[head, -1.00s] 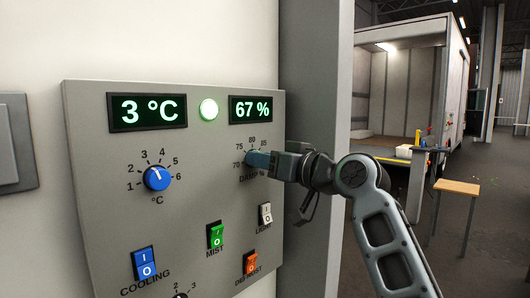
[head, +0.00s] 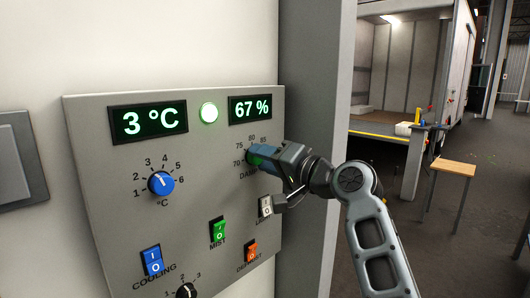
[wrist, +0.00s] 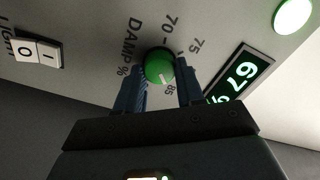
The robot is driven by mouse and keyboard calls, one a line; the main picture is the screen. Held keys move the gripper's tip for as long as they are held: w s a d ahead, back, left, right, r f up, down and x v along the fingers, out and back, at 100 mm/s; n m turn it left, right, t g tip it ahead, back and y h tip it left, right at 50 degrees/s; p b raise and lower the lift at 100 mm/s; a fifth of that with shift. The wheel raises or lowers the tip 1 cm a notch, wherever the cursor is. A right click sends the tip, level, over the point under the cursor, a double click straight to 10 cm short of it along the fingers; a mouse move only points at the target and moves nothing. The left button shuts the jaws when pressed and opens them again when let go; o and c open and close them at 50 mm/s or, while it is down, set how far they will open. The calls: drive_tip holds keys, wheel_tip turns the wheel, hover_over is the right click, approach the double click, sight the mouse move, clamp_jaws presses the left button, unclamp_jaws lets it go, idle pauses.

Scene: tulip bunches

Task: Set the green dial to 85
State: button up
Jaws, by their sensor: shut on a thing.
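The green dial (wrist: 159,66), labelled DAMP %, sits between my gripper's two blue fingers (wrist: 160,86) in the wrist view. My gripper (head: 262,157) is shut on it at the panel's right side. In the wrist view the dial's white mark points towards the 85 label; the 80 label is hidden there, apparently by a finger. In the head view only a bit of the dial's green shows. The percent display (head: 250,109) reads 67 %.
The grey panel (head: 105,190) also carries a blue dial (head: 161,183), a 3 °C display (head: 149,121), a lit round lamp (head: 209,112) and several rocker switches. The white LIGHT switch (head: 265,206) is close below my gripper. A stool (head: 453,168) stands at the right.

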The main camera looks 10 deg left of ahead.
drive_tip(key=shift+f+m, duration=0.1)
drive_tip(key=shift+m, duration=0.3)
drive_tip(key=o, duration=1)
drive_tip(key=shift+o, duration=0.2)
drive_tip(key=b+v, duration=0.1)
drive_tip(key=v, duration=0.6)
drive_tip(key=shift+s+d, duration=0.25)
drive_tip(key=shift+d, duration=0.1)
